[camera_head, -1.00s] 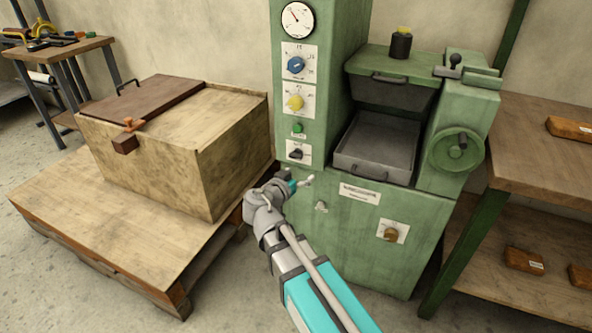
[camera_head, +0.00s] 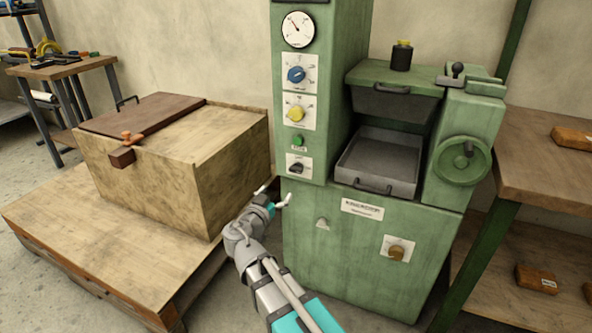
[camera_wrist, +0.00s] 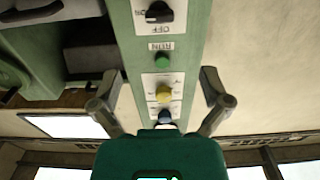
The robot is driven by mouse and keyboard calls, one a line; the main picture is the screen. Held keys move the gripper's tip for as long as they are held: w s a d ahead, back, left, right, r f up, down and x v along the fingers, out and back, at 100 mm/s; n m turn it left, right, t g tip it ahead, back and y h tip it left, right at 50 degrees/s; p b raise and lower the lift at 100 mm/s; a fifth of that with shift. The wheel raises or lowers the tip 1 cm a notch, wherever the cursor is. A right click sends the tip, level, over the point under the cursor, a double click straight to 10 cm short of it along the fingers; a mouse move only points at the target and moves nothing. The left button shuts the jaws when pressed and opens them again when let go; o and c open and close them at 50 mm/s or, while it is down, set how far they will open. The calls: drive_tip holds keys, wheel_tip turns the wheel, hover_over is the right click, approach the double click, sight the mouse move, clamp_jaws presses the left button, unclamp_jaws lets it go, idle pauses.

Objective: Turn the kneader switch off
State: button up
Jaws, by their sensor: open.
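A black rotary switch (camera_head: 297,166) sits on a white plate low on the green machine's column. It also shows upside down at the top of the wrist view (camera_wrist: 159,12), with OFF and ON labels. Its bar lies across the plate with one end near ON. My gripper (camera_head: 274,195) is open and empty, below and to the left of the switch, apart from it. In the wrist view its two spread fingers (camera_wrist: 159,78) frame the column, and the switch lies beyond them.
Above the switch are a green button (camera_head: 298,141), a yellow knob (camera_head: 296,114), a blue knob (camera_head: 296,74) and a gauge (camera_head: 298,29). A brown knob (camera_head: 397,253) is lower right. A wooden box (camera_head: 165,170) on a pallet stands close left; a handwheel (camera_head: 461,161) is right.

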sight(294, 170)
drive_tip(key=x, duration=1.3)
drive_tip(key=shift+w+d, duration=0.1)
drive_tip(key=shift+w, duration=0.15)
drive_tip(key=c, duration=1.2)
drive_tip(key=shift+o, duration=0.2)
